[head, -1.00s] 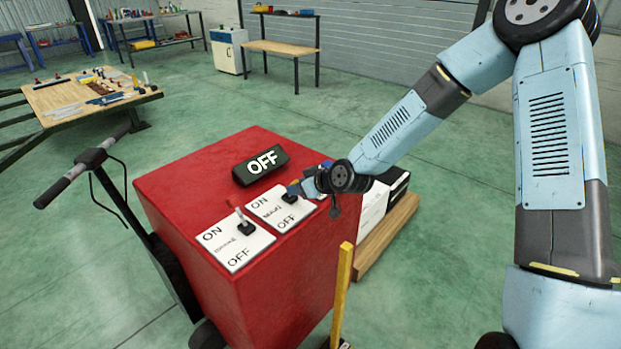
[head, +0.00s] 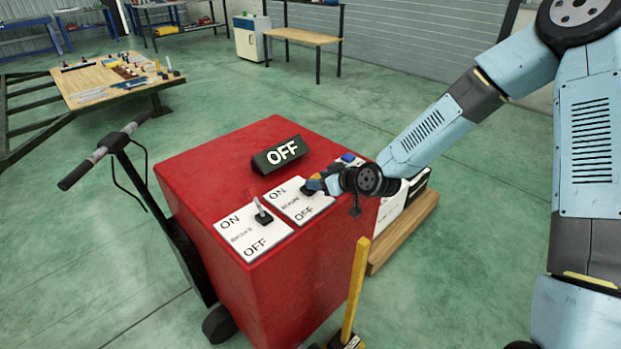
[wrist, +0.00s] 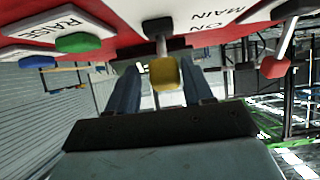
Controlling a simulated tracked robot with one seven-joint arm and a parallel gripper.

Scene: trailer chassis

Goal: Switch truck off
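A red control box (head: 235,290) stands in the middle of the head view. The MAIN switch plate (head: 312,208) is marked ON and OFF. My gripper (head: 316,184) is at this plate and covers most of its lever. In the wrist view the yellow knob (wrist: 165,73) of the MAIN lever is between my two open fingers, with gaps visible on both sides. A second plate (head: 240,235), also marked ON and OFF, has a red-tipped lever (wrist: 275,64). The exact tilt of the MAIN lever is unclear.
A green button (wrist: 80,42) and a blue button (wrist: 36,62) are by a RAISE label. A yellow post (head: 356,290) stands before the box, a handled cart (head: 100,152) at its left. White boxes on a wooden pallet (head: 405,235) are at the right. Open floor surrounds these.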

